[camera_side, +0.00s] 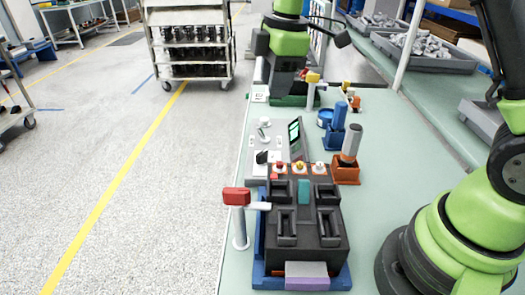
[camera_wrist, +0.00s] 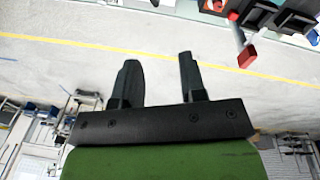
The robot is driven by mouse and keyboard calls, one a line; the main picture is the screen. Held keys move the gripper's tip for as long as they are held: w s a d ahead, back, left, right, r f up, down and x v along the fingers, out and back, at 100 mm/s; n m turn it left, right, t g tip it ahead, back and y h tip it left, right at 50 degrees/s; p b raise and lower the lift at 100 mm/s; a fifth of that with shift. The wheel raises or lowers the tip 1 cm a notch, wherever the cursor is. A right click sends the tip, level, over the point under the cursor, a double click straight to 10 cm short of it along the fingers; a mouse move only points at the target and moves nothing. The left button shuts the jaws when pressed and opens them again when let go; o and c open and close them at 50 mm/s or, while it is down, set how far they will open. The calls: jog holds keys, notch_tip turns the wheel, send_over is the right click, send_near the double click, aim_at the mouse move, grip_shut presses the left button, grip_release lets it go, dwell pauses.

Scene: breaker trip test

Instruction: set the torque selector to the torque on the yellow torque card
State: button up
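My gripper (camera_wrist: 158,78) shows in the wrist view with its two dark fingers apart and nothing between them. It faces open floor, away from the bench fixtures. I cannot pick out my gripper in the side view. I cannot make out a torque selector or a yellow torque card for sure. In the side view a tilted panel with a green screen (camera_side: 295,136) stands mid-bench. A strip with several small knobs (camera_side: 300,168) lies in front of it. A yellow block (camera_side: 313,77) sits on a post farther back; its markings cannot be read.
A black fixture (camera_side: 303,225) on a blue base stands at the bench front. Beside it is a red block on a post (camera_side: 237,196), also in the wrist view (camera_wrist: 246,56). Handled tools stand in a blue holder (camera_side: 332,139) and an orange holder (camera_side: 345,174).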

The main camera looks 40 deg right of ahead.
aim_at(262, 152)
jog(key=w+f+n, duration=0.1)
jog(key=f, duration=0.2)
jog(key=w+f+n+g, duration=0.1)
jog(key=f+n, duration=0.1)
jog(key=f, duration=0.1)
jog(key=w+f+n, duration=0.1)
jog(key=f+n, duration=0.1)
jog(key=f, duration=0.1)
jog(key=shift+w+d+g+h, duration=0.1)
jog(key=shift+w+g+h, duration=0.2)
jog(key=shift+w+g, duration=0.1)
notch_tip(262, 152, down, 10)
jog(key=shift+r, duration=0.2)
grip_shut()
